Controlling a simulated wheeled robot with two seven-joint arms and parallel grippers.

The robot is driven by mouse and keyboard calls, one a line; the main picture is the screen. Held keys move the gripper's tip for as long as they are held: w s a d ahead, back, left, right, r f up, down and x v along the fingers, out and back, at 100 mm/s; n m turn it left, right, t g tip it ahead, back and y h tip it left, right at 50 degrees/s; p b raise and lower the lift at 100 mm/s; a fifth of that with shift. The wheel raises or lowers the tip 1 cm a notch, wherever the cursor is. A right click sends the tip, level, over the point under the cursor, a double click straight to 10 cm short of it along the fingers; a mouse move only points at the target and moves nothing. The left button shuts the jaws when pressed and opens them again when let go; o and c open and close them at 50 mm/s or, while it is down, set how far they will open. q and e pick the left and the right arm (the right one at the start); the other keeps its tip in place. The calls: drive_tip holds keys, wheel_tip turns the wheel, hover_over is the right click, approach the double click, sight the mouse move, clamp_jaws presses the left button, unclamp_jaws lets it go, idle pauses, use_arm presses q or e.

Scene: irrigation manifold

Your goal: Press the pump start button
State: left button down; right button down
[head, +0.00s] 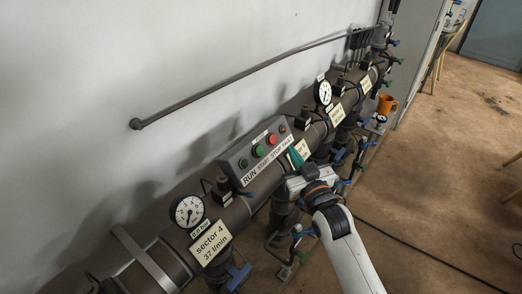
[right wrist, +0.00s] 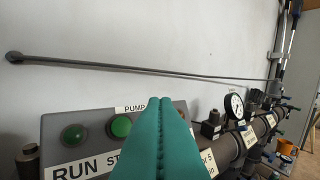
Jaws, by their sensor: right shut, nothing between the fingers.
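The pump start button (head: 258,151) is a round green button on a grey control box (head: 236,160) mounted on the pipe. It also shows in the right wrist view (right wrist: 120,126), just left of my fingers. A dark green RUN lamp (right wrist: 75,135) sits to its left. A red stop button (head: 271,138) sits to its right in the head view; my fingers hide it in the right wrist view. My right gripper (head: 293,152), with teal fingers (right wrist: 160,103), is shut and empty. It is in front of the box's right part, seemingly apart from the button. My left gripper is out of view.
The brown manifold pipe runs along the wall with gauges (head: 187,211), sector labels (head: 211,243) and blue-handled valves (head: 238,275). A second gauge (head: 323,93) stands beyond the box. A grey rail (head: 240,80) crosses the wall above. An orange cup (head: 386,104) is farther back. Floor at right is mostly open.

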sight(259, 151)
drive_tip(key=shift+w+a+f+b, duration=0.75)
drive_tip(key=shift+a+b, duration=0.3)
drive_tip(key=shift+b, duration=0.1)
drive_tip(key=shift+w+a+f+b, duration=0.7)
drive_tip(key=shift+a+f+b, duration=0.05)
drive_tip(key=shift+a+b, duration=0.4)
drive_tip(key=shift+w+a+f+b, duration=0.75)
drive_tip(key=shift+a+b, duration=0.25)
drive_tip(key=shift+b, duration=0.15)
drive_tip(key=shift+f, duration=0.1)
drive_tip(key=shift+w+a+f, duration=0.1)
drive_tip(key=shift+w+a, duration=0.05)
drive_tip(key=shift+a, duration=0.15)
